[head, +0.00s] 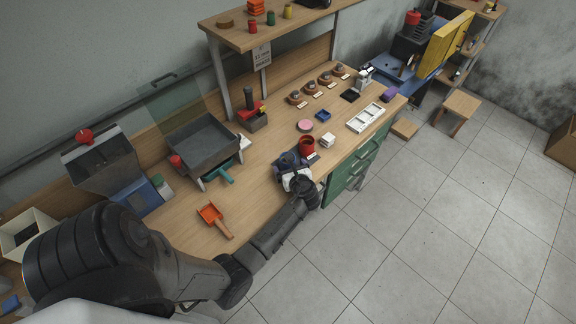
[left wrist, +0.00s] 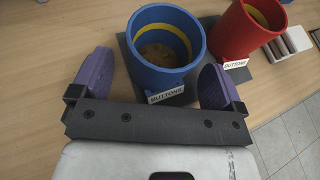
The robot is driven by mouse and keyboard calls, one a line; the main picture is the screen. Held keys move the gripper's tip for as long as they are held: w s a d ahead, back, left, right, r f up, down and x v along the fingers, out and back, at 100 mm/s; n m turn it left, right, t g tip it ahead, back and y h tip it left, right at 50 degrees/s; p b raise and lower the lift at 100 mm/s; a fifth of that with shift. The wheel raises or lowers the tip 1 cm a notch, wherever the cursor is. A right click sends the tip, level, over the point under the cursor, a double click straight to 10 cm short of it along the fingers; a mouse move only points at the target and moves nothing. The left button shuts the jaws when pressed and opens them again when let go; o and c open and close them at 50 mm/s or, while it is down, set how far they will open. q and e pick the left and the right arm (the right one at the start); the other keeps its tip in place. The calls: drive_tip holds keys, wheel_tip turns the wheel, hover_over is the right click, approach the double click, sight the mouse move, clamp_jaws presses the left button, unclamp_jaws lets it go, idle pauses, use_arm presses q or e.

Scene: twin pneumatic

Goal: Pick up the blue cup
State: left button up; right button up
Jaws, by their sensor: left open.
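The blue cup (left wrist: 180,78) stands upright in the left wrist view, with a yellow band inside and brownish contents at the bottom. A "BUTTONS" label sits at its near base. My left gripper (left wrist: 156,72) is open, with one purple finger on each side of the cup. The right finger looks very close to the wall; I cannot tell whether it touches. In the head view my left gripper (head: 291,172) is over the bench's front part and largely hides the cup. My right gripper is not in view.
A red cup (left wrist: 237,32) with a like label stands just right of the blue cup; it also shows in the head view (head: 306,147). An orange scoop (head: 211,215) lies on the bench. A white tray (head: 365,118) and pink disc (head: 305,126) lie beyond.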

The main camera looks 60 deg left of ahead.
use_arm(q)
drive_tip(key=shift+a+f, duration=0.25)
drive_tip(key=shift+a, duration=0.25)
drive_tip(key=c, duration=1)
